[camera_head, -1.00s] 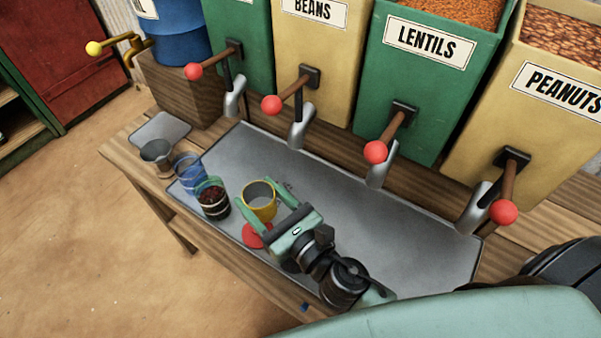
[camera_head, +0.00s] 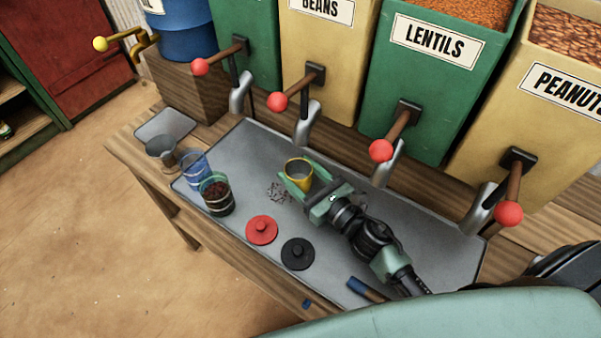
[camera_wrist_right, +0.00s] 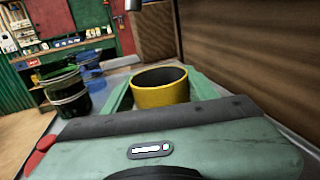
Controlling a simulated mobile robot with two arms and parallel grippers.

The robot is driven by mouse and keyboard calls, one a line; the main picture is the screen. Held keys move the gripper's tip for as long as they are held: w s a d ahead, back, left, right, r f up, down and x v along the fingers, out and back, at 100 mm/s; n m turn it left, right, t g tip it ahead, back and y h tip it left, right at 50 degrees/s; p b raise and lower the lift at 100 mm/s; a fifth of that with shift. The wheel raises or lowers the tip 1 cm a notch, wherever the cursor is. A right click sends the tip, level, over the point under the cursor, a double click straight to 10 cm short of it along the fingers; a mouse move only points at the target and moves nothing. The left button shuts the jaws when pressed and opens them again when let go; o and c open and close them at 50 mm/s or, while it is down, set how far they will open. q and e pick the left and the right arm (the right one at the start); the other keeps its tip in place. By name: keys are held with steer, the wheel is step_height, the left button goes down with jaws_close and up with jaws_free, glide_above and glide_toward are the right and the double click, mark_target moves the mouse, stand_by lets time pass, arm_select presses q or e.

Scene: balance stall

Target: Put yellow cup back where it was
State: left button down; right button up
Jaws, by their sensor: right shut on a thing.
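The yellow cup (camera_head: 299,173) is upright between the fingers of my right gripper (camera_head: 297,180), over the metal tray (camera_head: 420,220). My right gripper is shut on it. In the right wrist view the yellow cup (camera_wrist_right: 160,88) sits between the two green fingers, and its inside looks dark and empty. I cannot tell whether its base touches the tray. My left gripper is not in view.
A green-rimmed cup (camera_head: 216,195) with dark contents, a blue cup (camera_head: 194,166) and a grey metal cup (camera_head: 160,150) stand to the left. A red lid (camera_head: 261,230), black lid (camera_head: 297,253) and small scattered bits (camera_head: 278,192) lie on the tray. Spouts with red-knobbed levers (camera_head: 381,150) overhang behind.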

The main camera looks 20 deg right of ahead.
steer(key=shift+w+d+f, duration=0.25)
steer(key=shift+d+f, duration=0.05)
steer(key=shift+f, duration=0.1)
steer(key=shift+f, duration=0.1)
steer(key=o, duration=1.1)
steer(key=shift+f, duration=0.1)
steer(key=o, duration=0.5)
steer(key=shift+c, duration=0.2)
